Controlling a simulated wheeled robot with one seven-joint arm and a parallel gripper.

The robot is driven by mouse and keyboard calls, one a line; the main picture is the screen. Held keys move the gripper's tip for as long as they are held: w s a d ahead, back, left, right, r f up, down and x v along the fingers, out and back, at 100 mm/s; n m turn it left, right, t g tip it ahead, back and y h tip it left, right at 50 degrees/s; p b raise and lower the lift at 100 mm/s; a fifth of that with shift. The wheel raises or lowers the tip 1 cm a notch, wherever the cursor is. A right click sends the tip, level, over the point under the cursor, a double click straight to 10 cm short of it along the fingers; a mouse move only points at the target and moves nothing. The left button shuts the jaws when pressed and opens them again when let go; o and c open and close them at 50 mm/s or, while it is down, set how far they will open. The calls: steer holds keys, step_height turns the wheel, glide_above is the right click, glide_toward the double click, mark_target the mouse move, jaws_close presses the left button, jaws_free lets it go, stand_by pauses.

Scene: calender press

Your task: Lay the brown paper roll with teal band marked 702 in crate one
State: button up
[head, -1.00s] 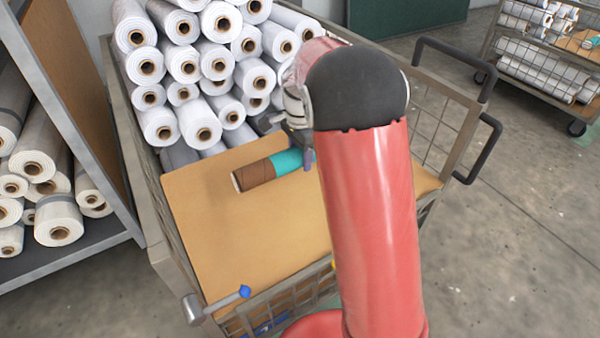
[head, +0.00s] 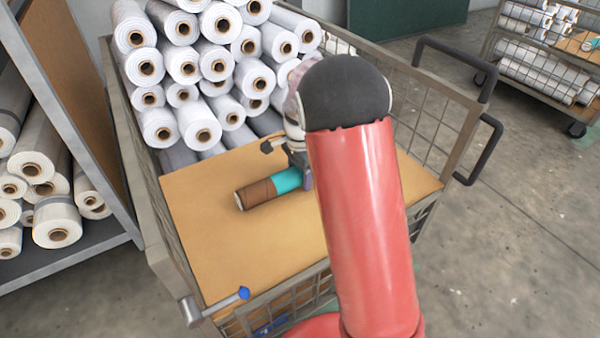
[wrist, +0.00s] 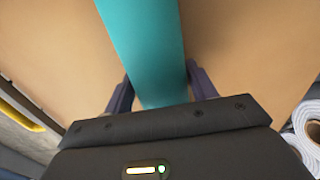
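The brown paper roll (head: 257,193) with its teal band (head: 287,180) is over the tan board of the wire-sided cart, its brown end pointing left. I cannot tell whether it touches the board. The band fills the middle of the wrist view (wrist: 150,45). My gripper (head: 300,178) is at the band, with one finger against each side of it in the wrist view (wrist: 160,75). The far end of the roll is hidden behind my arm. No number 702 is readable, and no crate marked one is identifiable.
The tan board (head: 235,260) is otherwise bare in front. White rolls (head: 200,80) are stacked behind it. The cart's wire side (head: 432,120) and black handle (head: 485,150) are at right. A shelf of rolls (head: 60,215) stands left. A blue-tipped lever (head: 225,302) is at the front corner.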

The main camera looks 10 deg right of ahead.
steer(key=shift+o, duration=1.4)
step_height(320, 180, up, 12)
steer(key=shift+r+p, duration=0.1)
steer(key=shift+p, duration=0.5)
steer(key=s+r+n+t, duration=0.3)
steer(key=s+r+n, duration=0.5)
steer(key=s, duration=0.7)
steer(key=s+n+t, duration=0.2)
steer(key=s+n, duration=0.4)
steer(key=s, duration=0.8)
steer(key=shift+f+t, duration=0.3)
